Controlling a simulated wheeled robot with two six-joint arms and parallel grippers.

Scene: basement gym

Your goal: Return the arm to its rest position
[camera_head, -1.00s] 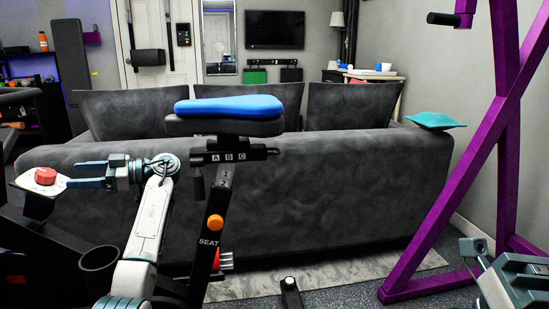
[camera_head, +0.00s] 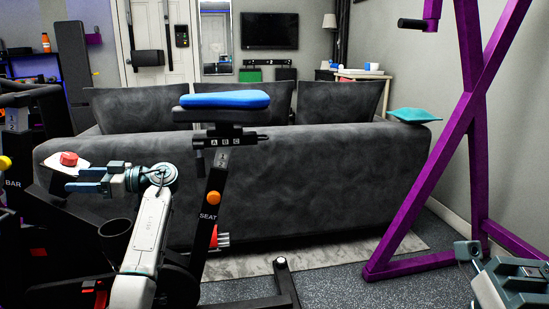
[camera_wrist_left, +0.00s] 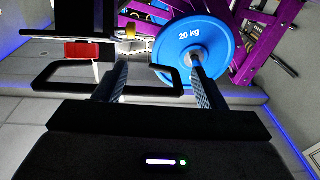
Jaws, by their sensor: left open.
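My left gripper (camera_head: 72,181) is at the left of the head view, its arm rising from the bottom and its fingers pointing left. It is open. In the left wrist view its two fingers (camera_wrist_left: 157,82) stand apart with nothing held between them; a black looped bar lies beyond. A red knob (camera_head: 69,159) on a pale plate shows just above the fingertips in the head view; I cannot tell whether they touch. Part of my right arm (camera_head: 505,283) shows at the lower right; its finger state is unclear.
An exercise bike with a blue-topped seat (camera_head: 225,100) stands by my left arm, before a dark grey sofa (camera_head: 300,185). A purple frame (camera_head: 452,150) stands right. Speckled floor (camera_head: 345,280) is clear between them. A blue 20 kg plate (camera_wrist_left: 188,62) shows in the wrist view.

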